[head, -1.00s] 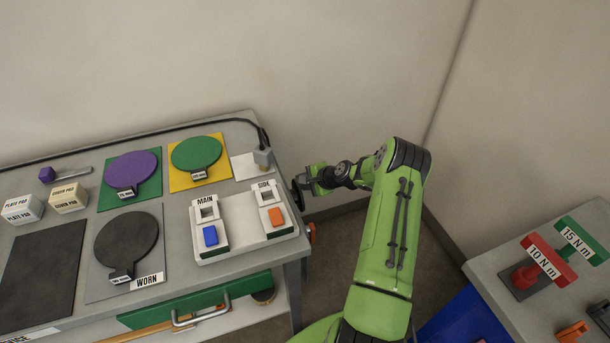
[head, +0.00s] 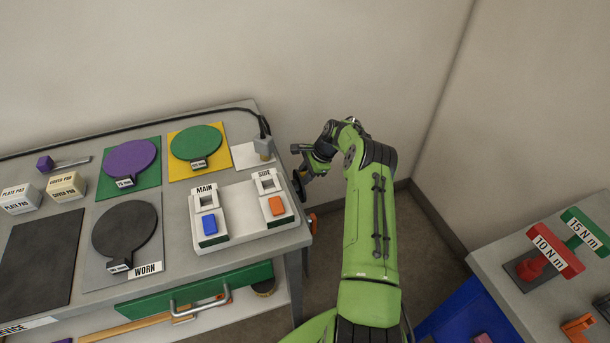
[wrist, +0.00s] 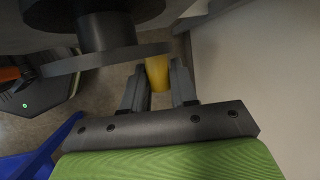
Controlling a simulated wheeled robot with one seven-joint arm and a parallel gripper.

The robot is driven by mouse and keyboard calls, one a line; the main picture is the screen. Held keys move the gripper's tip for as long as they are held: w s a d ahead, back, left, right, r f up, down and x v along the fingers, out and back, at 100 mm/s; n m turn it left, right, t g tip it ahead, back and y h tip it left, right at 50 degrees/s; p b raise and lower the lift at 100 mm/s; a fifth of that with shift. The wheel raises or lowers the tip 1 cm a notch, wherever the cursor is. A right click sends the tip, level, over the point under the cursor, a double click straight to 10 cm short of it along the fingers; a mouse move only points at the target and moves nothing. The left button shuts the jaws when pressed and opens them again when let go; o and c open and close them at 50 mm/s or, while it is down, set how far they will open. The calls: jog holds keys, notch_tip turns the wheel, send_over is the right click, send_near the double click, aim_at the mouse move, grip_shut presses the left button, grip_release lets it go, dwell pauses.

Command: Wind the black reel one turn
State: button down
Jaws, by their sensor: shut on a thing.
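The black reel (head: 298,186) is mounted on the right side of the grey cart, seen nearly edge-on and partly covered by my gripper (head: 305,170). In the wrist view the reel shows as a dark flat disc (wrist: 95,62) with a thick hub (wrist: 105,32). A yellow handle knob (wrist: 157,73) stands off the disc's edge. My gripper's two dark fingers (wrist: 159,82) are on either side of the knob and shut on it. In the head view the knob is hidden.
The cart top (head: 175,225) carries a MAIN/SIDE switch panel (head: 240,207) and coloured round plates near the reel. A cable ends at a grey plug (head: 263,147). A second table (head: 490,265) stands at right, with open floor between. A wall rises behind.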

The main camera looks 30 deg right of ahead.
jog(key=shift+f, duration=0.1)
jog(key=c, duration=1)
grip_release()
jog(key=p+v, duration=0.3)
jog(key=v, duration=1.2)
jog(key=shift+r, duration=0.4)
